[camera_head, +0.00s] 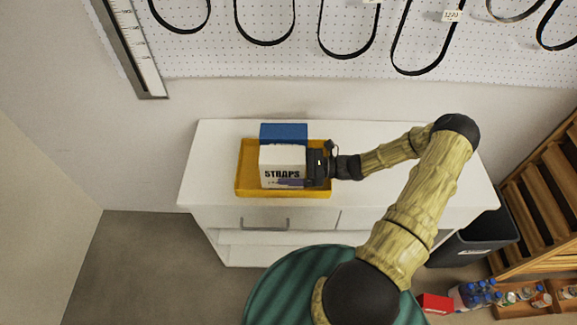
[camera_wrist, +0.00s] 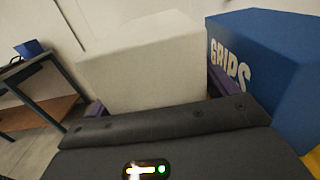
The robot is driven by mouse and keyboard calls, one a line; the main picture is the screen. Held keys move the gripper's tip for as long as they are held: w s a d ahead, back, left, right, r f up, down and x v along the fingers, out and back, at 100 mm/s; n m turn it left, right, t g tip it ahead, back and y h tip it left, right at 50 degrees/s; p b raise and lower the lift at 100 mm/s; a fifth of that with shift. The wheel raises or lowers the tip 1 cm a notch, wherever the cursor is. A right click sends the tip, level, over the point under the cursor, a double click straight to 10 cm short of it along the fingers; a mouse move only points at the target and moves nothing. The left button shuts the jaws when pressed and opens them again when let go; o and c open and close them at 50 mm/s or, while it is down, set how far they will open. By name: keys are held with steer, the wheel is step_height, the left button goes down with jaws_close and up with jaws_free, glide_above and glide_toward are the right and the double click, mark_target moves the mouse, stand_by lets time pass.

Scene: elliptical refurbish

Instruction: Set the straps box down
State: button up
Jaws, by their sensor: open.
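The white straps box (camera_head: 283,163), marked "STRAPS", sits in a yellow tray (camera_head: 243,188) on a white cabinet. A blue box (camera_head: 284,132) stands right behind it in the same tray. My gripper (camera_head: 300,178) reaches in from the right at the straps box, low on its side. The jaws are open, with a purple finger across the box's lower front. In the wrist view the straps box (camera_wrist: 145,62) stands between the two purple fingers, and the blue box (camera_wrist: 265,65), lettered "GRIPS", is to its right. The box's underside is hidden.
The white cabinet top (camera_head: 410,190) has free room left and right of the tray. A pegboard (camera_head: 300,60) with hanging black belts is on the wall behind. A dark bin (camera_head: 480,235) and wooden shelving (camera_head: 545,190) stand at the right. A dark table (camera_wrist: 40,95) shows in the wrist view.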

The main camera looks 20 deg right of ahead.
steer(key=shift+d, duration=0.25)
steer(key=b+v, duration=0.4)
steer(key=v, duration=0.7)
steer(key=shift+s+d+r, duration=0.1)
steer(key=shift+s+d, duration=0.1)
